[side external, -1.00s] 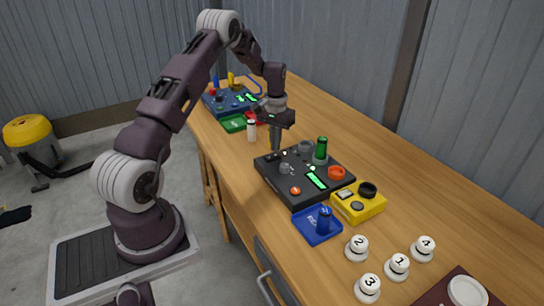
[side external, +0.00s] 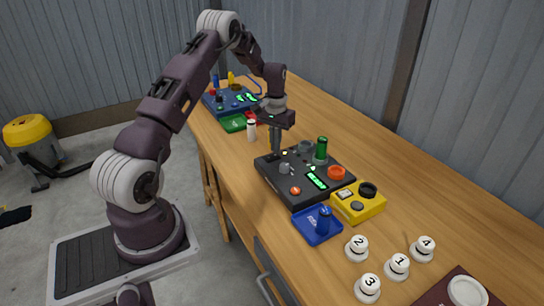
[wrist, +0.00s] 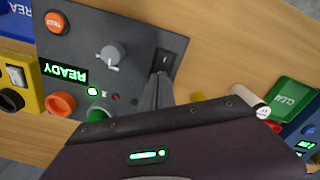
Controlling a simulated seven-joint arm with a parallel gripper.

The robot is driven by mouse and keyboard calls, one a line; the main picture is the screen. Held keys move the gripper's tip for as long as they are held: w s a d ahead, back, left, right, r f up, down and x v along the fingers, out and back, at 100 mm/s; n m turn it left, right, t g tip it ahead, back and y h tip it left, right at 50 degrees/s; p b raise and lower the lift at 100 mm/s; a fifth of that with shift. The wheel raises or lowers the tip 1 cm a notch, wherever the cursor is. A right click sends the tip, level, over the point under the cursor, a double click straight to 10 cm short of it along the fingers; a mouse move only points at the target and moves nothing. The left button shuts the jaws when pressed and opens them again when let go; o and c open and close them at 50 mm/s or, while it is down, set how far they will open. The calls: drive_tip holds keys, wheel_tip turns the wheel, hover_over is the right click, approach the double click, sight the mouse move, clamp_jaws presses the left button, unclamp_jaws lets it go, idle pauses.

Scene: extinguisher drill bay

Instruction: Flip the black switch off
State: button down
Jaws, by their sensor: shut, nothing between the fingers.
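The black switch (wrist: 170,57) is a rocker with a white line mark, set in the dark control panel (wrist: 80,25) in the wrist view. My gripper (wrist: 158,79) is shut and empty, its fingertips right at the switch's near end and hiding part of it. I cannot tell whether they touch it. In the side external view my gripper (side external: 275,154) points down at the far left corner of the panel (side external: 318,195), where the switch is mostly hidden behind the fingers.
The panel also carries a grey knob (wrist: 112,54), an orange button (wrist: 56,22), a lit READY display (wrist: 64,69) and a green cylinder (side external: 321,148). A yellow box (side external: 358,203) and blue tray (side external: 317,226) stand nearby.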

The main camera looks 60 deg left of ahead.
sight(276, 155)
drive_tip(key=shift+f, duration=0.85)
drive_tip(key=shift+r, duration=3.55)
